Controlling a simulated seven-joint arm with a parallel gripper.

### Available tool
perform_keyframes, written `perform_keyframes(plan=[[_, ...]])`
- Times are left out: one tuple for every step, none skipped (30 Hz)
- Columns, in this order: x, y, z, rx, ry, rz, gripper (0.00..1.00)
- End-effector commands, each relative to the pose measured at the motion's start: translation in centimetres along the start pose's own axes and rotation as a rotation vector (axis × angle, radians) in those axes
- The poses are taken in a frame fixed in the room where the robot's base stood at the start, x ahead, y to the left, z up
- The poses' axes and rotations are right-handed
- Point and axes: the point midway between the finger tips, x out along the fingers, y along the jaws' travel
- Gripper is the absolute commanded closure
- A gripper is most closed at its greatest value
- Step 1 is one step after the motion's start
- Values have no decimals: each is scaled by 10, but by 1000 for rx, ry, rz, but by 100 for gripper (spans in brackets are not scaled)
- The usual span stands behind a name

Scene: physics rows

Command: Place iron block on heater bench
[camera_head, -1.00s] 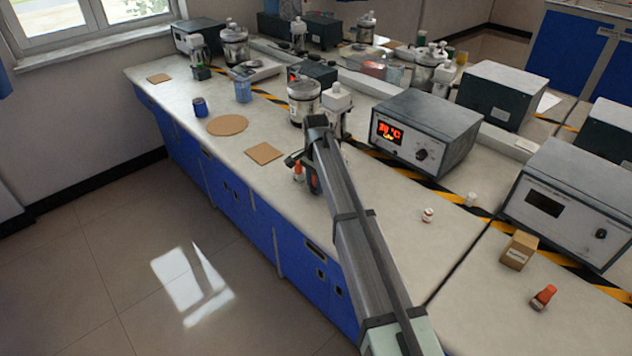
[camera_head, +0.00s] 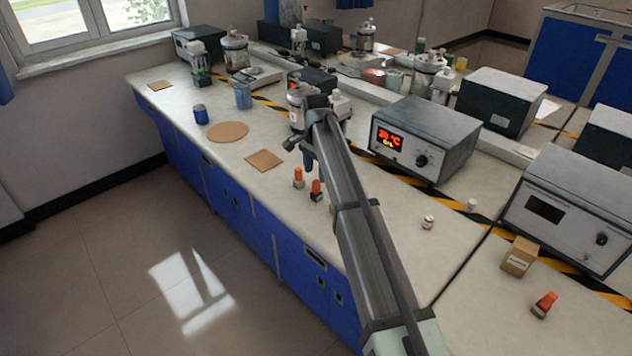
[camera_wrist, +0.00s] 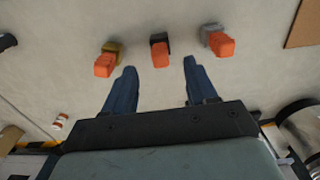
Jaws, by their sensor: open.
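Three small blocks with orange tops stand in a row in the wrist view. The left has a brass-coloured base (camera_wrist: 106,60), the middle a dark base (camera_wrist: 160,50), the right a grey base (camera_wrist: 216,40). The dark one looks most like the iron block, but no label is readable. My gripper (camera_wrist: 160,66) is open and empty, its fingertips either side of the middle block's line and apart from it. In the head view two orange-topped blocks (camera_head: 316,190) show beside my arm. A box with a lit red display (camera_head: 405,140) stands to the right; I cannot tell which part is the heater bench.
A square brown pad (camera_head: 264,160), a round brown pad (camera_head: 228,131) and a blue jar (camera_head: 200,114) lie left of my arm. Metal vessels stand behind my gripper. The front strip of bench near the pads is mostly clear.

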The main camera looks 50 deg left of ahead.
Motion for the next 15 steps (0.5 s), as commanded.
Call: perform_keyframes(plan=[[-9,-1,-1,0,1,-2,43],[-14,-1,-1,0,1,-2,43],[-20,-1,0,0,1,-2,43],[-24,-1,0,0,1,-1,43],[-27,-1,0,0,0,-1,43],[-31,-1,0,0,0,-1,43],[-34,-1,0,0,0,-1,43],[-36,-1,0,0,0,-1,43],[-39,0,0,0,0,-1,43],[-41,0,0,0,0,-1,43],[-42,0,0,0,0,-1,43],[-44,0,0,0,0,-1,43],[-45,0,0,0,0,0,43],[-45,0,0,0,0,0,43],[-46,0,0,0,0,0,43]])
